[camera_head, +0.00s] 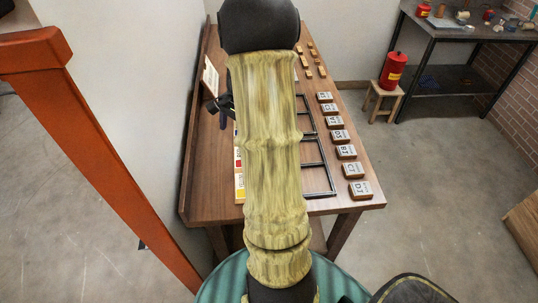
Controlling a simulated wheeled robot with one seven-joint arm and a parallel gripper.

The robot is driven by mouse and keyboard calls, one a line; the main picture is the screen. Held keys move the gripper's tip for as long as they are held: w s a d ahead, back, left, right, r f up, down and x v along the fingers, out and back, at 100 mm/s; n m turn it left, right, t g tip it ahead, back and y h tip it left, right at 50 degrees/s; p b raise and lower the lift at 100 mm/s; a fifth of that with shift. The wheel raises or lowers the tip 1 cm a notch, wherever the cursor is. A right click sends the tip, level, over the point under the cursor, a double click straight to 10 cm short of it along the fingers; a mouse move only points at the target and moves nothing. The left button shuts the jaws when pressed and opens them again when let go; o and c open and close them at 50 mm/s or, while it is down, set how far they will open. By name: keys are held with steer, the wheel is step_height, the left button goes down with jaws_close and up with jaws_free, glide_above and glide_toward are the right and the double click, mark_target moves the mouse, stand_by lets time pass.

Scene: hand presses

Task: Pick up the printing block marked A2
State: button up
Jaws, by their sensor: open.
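Printing blocks with pale marked tops stand in a row along the right side of the wooden table. The nearest block (359,190) seems marked D1, but most marks are too small to read surely. I cannot tell which block is A2; one may be hidden behind my arm. My arm rises through the middle of the view and covers much of the table. A dark part that looks like my gripper (217,108) shows left of the arm, over the table's left side. It is open and apart from the block row; most of it is hidden.
The wooden table (207,192) has black frames (319,180) left of the blocks and small wooden pieces (309,58) at the far end. An orange post (110,165) stands at left. A red canister (393,72) sits on a stool. Floor right of the table is clear.

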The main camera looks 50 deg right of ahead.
steer(key=s+d+f+m+t+y, duration=0.1)
steer(key=s+d+f+m, duration=0.1)
steer(key=d+m, duration=0.3)
steer(key=s+d+f+m, duration=0.1)
steer(key=s+d+m, duration=0.2)
steer(key=d, duration=1.1)
steer(key=shift+f+m+t+y, duration=0.4)
steer(key=shift+m, duration=0.6)
steer(key=shift+s, duration=0.1)
steer(key=p+x, duration=0.1)
steer(key=x, duration=1.1)
steer(key=shift+f+p, duration=0.1)
steer(key=shift+p, duration=0.2)
steer(key=shift+p+x, duration=0.85)
steer(key=shift+x, duration=1.75)
steer(key=shift+d, duration=0.1)
